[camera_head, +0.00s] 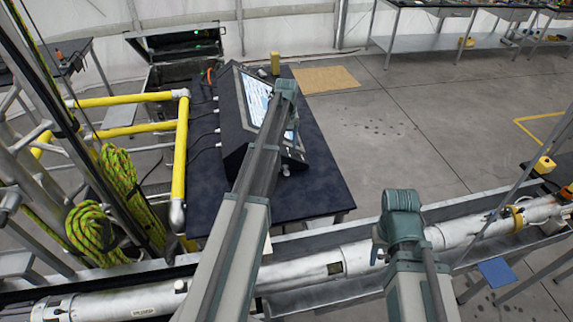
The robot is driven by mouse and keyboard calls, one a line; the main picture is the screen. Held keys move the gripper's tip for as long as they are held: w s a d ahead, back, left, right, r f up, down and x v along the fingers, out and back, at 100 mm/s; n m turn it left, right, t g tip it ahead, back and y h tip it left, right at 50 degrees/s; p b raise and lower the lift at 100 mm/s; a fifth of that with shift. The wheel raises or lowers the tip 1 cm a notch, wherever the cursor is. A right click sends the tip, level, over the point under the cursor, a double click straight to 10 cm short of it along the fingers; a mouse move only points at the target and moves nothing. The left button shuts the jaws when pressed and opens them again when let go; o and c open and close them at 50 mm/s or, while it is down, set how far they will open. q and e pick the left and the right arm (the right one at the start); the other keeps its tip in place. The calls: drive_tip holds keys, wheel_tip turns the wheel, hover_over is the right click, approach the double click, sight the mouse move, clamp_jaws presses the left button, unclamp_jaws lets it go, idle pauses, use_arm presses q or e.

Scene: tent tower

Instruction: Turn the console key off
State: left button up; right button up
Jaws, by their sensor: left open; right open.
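The console (237,130) is a black, sloped box with a lit screen (257,97), standing on a dark table. My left arm reaches up from the bottom and crosses in front of the console, covering part of its screen and face. Its teal joint (286,90) shows over the screen's right side; my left gripper's fingers cannot be made out. A small pale piece (285,170) shows at the console's near right corner; I cannot tell whether it is the key. My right arm is at the lower middle, its teal joint (401,215) right of the table; its gripper is not visible.
The dark table (315,190) has bare room right of the console. Yellow rails (180,150) and green rope (90,225) stand on the left. A long white tube (150,300) lies in a metal trough across the front. An open case (180,45) stands behind.

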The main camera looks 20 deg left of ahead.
sight(286, 173)
use_arm(q)
wheel_tip(286, 173, down, 14)
drive_tip(key=b, duration=1.4)
drive_tip(key=shift+r, duration=0.1)
clamp_jaws()
drive_tip(key=shift+s, duration=0.1)
